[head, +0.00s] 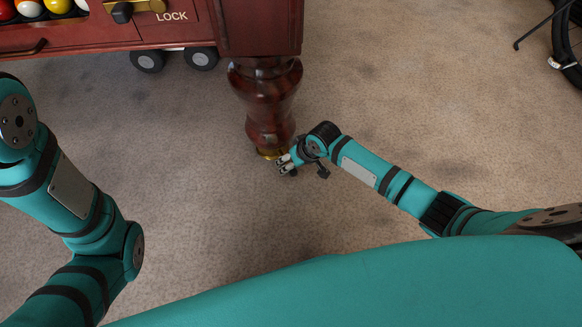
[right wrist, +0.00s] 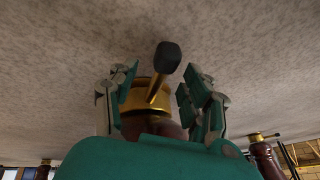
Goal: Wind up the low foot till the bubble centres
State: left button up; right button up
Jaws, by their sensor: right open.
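A turned dark red wooden leg (head: 266,98) stands under the table in the head view, with a brass foot (head: 268,154) at its bottom on the carpet. In the right wrist view the brass foot (right wrist: 143,97) carries a brass lever with a black knob (right wrist: 168,57). My right gripper (head: 283,166) is low beside the foot. Its fingers are spread, one to each side of the foot and lever in the wrist view; I cannot tell whether they touch. No bubble level is in view. My left arm shows, but its gripper is out of view.
The red table cabinet (head: 105,30) has a LOCK drawer, coloured balls and black wheels (head: 148,60). A bicycle wheel (head: 567,45) is at the upper right. Carpet (head: 400,90) around the leg is clear. More legs with brass feet (right wrist: 262,137) show in the wrist view.

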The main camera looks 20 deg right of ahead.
jog(key=shift+w+f, duration=0.1)
jog(key=shift+f, duration=0.1)
grip_shut()
dwell(0.3)
